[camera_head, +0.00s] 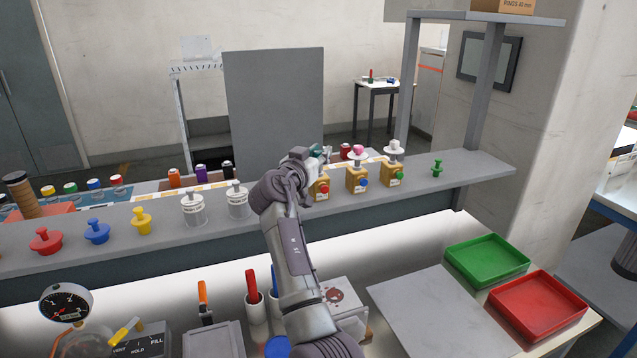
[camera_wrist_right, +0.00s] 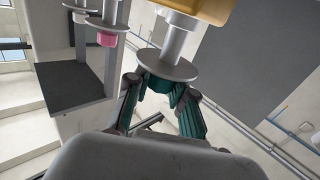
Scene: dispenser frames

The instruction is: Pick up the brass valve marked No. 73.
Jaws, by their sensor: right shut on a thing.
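Several brass-coloured valve bodies stand on the grey ledge, each with a stem, a pale disc and a knob on top. The left brass valve (camera_head: 319,190) has a red front button, the middle one (camera_head: 357,181) a blue one and a pink knob, the right one (camera_head: 393,175) a green one and a white knob. Number markings are too small to read. My right gripper (camera_head: 318,153) is at the top of the left valve. In the right wrist view its teal fingers (camera_wrist_right: 160,83) are shut on that valve's knob, right against the disc (camera_wrist_right: 165,65). My left gripper is out of view.
White canisters (camera_head: 194,209) stand on the ledge (camera_head: 460,174) left of my arm, with red, blue and yellow knobbed pieces beyond. A green knobbed piece (camera_head: 437,168) stands to the right. Green (camera_head: 487,285) and red trays (camera_head: 537,335) lie at lower right. A shelf post (camera_head: 486,85) rises behind.

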